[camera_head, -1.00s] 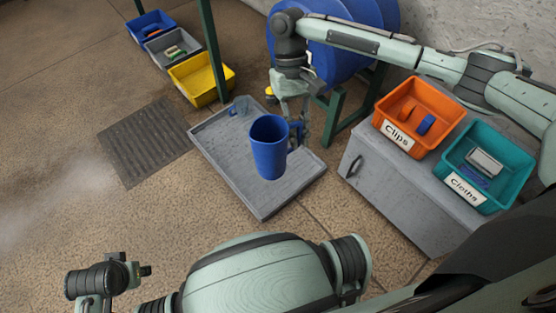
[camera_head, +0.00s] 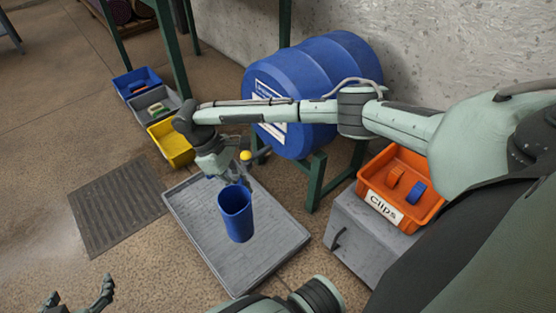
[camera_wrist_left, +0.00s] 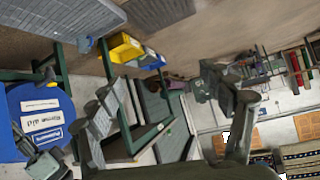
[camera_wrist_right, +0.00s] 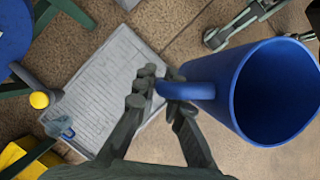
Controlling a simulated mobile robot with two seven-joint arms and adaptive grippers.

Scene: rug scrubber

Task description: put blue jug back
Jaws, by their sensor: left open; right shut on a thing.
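The blue jug (camera_head: 236,217) is upright or nearly so in the head view, in front of the grey tray (camera_head: 275,258) on the floor. My right gripper (camera_head: 238,182) is shut on its handle; in the right wrist view the fingers (camera_wrist_right: 160,92) close on the handle of the jug (camera_wrist_right: 225,95), whose open mouth faces right. The tray (camera_wrist_right: 105,85) lies below, apart from the jug. My left gripper (camera_head: 80,294) is open and empty at the lower left of the head view; its fingers also show in the left wrist view (camera_wrist_left: 165,105).
A blue barrel (camera_head: 315,90) on a green stand is behind the tray, with a yellow tap (camera_head: 246,155). A yellow bin (camera_head: 172,145) and floor grate (camera_head: 115,205) are left; an orange Clips bin (camera_head: 402,185) tops a grey cabinet.

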